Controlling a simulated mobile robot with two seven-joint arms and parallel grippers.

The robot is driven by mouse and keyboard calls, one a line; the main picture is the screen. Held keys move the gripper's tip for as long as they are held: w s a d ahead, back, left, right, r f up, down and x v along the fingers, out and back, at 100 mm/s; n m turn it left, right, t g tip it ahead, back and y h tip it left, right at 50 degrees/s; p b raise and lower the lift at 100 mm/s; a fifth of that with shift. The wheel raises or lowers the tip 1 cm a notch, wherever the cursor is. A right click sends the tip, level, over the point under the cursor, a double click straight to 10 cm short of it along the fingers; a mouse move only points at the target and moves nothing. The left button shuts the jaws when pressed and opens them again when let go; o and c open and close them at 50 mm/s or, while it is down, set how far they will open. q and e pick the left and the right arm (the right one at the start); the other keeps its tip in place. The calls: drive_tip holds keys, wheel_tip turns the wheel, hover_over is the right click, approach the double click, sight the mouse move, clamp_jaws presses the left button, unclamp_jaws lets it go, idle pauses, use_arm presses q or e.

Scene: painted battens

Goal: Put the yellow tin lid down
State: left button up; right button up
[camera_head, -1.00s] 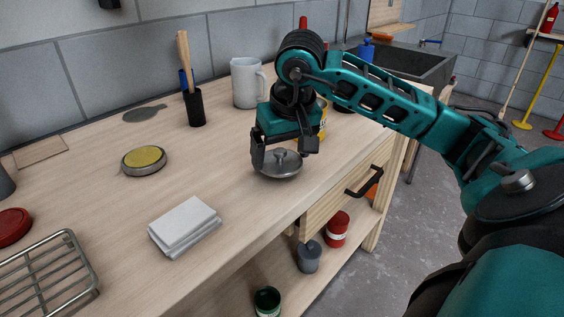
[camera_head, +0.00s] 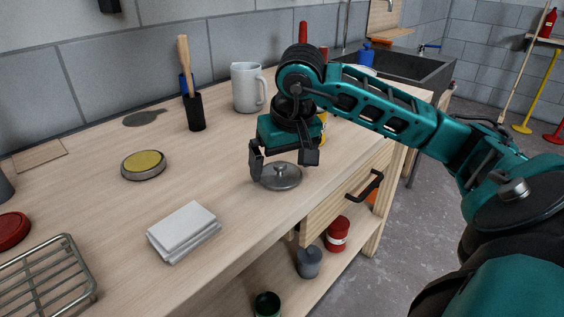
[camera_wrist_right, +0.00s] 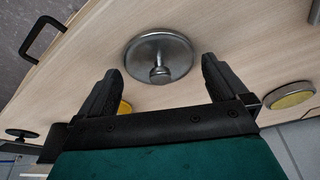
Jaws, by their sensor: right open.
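A round grey metal lid with a small knob (camera_head: 289,181) lies flat on the wooden worktop near its front edge; it also shows in the right wrist view (camera_wrist_right: 150,47). My right gripper (camera_head: 284,166) is directly over it, pointing down. In the wrist view its fingers (camera_wrist_right: 160,75) are spread wide, one on each side of the knob and clear of it. A yellow tin (camera_head: 324,130) stands behind the gripper, mostly hidden. A separate round tin with a yellow top (camera_head: 143,161) lies farther left. My left gripper is not in view.
A white mug (camera_head: 246,90) and a black brush holder (camera_head: 196,113) stand at the back. A drawer handle (camera_head: 365,186) sticks out below.

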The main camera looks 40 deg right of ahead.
drive_tip(key=p+v, duration=0.2)
drive_tip(key=v, duration=0.9)
drive_tip(key=shift+r, duration=0.2)
drive_tip(key=shift+s, duration=0.1)
